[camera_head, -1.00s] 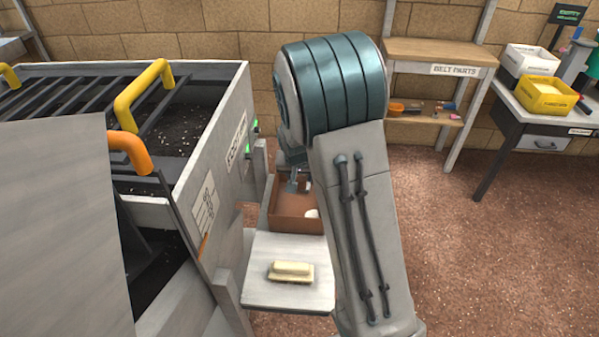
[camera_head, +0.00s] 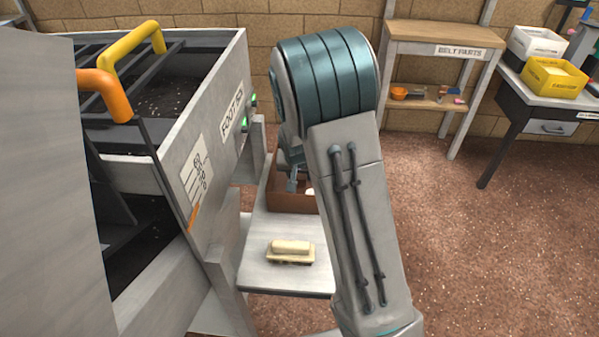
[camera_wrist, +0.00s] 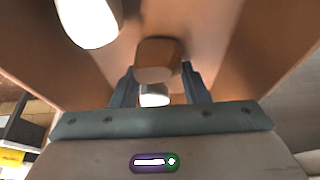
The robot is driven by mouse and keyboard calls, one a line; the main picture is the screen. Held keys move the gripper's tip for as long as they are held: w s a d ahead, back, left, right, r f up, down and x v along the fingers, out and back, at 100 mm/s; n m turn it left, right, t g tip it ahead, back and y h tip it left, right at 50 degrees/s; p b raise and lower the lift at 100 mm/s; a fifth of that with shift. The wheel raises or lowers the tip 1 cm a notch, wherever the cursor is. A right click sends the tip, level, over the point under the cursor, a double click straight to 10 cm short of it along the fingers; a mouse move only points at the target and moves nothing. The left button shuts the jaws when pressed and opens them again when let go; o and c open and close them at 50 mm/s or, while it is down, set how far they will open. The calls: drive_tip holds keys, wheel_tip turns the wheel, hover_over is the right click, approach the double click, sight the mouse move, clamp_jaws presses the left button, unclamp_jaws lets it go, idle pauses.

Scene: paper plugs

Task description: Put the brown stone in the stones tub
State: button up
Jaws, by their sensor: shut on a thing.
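In the head view my gripper (camera_head: 292,186) shows as a small part over the tub, largely hidden by my arm. I cannot tell whether the stone touches the tub floor.
A white rounded piece (camera_wrist: 90,22) and a smaller pale piece (camera_wrist: 153,97) show within the tub. A cream brush-like block (camera_head: 291,251) lies on the grey shelf (camera_head: 285,280) in front. A grey machine with orange and yellow handles (camera_head: 210,165) stands close on the left.

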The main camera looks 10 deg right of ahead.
drive_tip(key=o, duration=1.1)
wheel_tip(320, 180, up, 13)
drive_tip(key=p, duration=0.8)
drive_tip(key=shift+p, duration=0.35)
drive_tip(key=s+r+n+p, duration=0.1)
drive_tip(key=s+r+p, duration=0.1)
drive_tip(key=s+r, duration=0.4)
drive_tip(key=s+r+n+g+y+p, duration=0.1)
drive_tip(key=s+r, duration=0.5)
drive_tip(key=s, duration=0.7)
drive_tip(key=s+r+n+p, duration=0.1)
drive_tip(key=s+r+p, duration=0.2)
drive_tip(key=s+r, duration=0.3)
drive_tip(key=shift+s+a+r, duration=0.1)
drive_tip(key=shift+s+a, duration=0.05)
drive_tip(key=shift+s, duration=1.5)
